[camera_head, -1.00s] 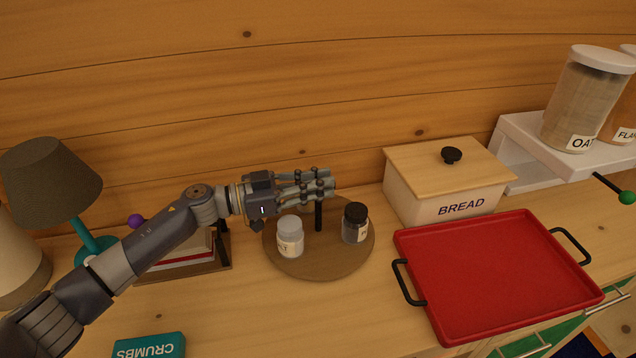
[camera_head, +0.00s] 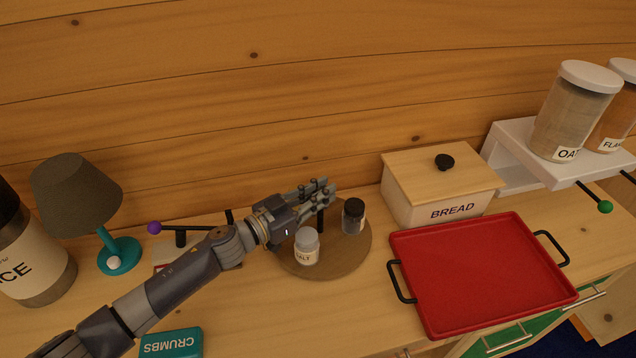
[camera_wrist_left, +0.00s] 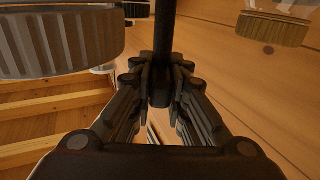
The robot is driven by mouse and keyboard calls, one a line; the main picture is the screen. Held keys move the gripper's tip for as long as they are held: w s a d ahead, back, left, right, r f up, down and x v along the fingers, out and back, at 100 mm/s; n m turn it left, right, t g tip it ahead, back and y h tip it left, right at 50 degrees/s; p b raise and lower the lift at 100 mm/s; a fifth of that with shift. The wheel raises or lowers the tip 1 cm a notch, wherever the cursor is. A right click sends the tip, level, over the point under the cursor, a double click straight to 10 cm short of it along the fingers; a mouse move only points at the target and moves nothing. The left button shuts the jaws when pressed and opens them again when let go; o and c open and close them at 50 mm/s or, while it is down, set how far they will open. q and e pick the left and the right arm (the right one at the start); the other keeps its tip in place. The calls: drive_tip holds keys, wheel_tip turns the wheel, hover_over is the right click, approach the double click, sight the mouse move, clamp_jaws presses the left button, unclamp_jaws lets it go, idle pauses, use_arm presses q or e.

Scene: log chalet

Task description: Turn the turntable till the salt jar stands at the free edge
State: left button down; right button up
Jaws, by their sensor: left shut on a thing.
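The round wooden turntable (camera_head: 345,262) stands on the counter with a black upright post (camera_head: 320,219). The salt jar (camera_head: 306,247), with a pale grey lid, stands on its front left part. A dark-lidded jar (camera_head: 353,217) stands on its back right part. My left gripper (camera_head: 322,192) reaches in from the left above the turntable, its fingers shut on the post. In the left wrist view the post (camera_wrist_left: 164,35) rises between the fingers (camera_wrist_left: 160,88); ribbed lids show on both sides. My right gripper is not in view.
A red tray (camera_head: 480,270) and a bread box (camera_head: 435,202) stand to the right. On the left are a lamp (camera_head: 77,190), a purple-knobbed bar (camera_head: 155,228) and a teal crumbs box (camera_head: 172,344). Counter in front of the turntable is bare.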

use_arm(q)
drive_tip(key=shift+r+n+t+y+p, duration=0.1)
drive_tip(key=shift+n+t+y+p, duration=0.4)
drive_tip(key=shift+n+t+y, duration=0.7)
drive_tip(key=shift+t+y, duration=0.2)
drive_tip(key=shift+t, duration=0.1)
drive_tip(key=shift+n+t+y, duration=0.5)
drive_tip(key=shift+y, duration=0.1)
drive_tip(key=shift+n+t+y+b, duration=1)
drive_tip(key=shift+n+y+b, duration=0.3)
drive_tip(key=shift+y, duration=0.4)
drive_tip(key=shift+n+t+y+b, duration=0.3)
drive_tip(key=shift+n+y+b, duration=0.1)
drive_tip(key=shift+y+b, duration=0.15)
drive_tip(key=shift+y, duration=0.25)
drive_tip(key=shift+r, duration=0.1)
drive_tip(key=c, duration=1.6)
unclamp_jaws()
drive_tip(key=shift+o, duration=0.2)
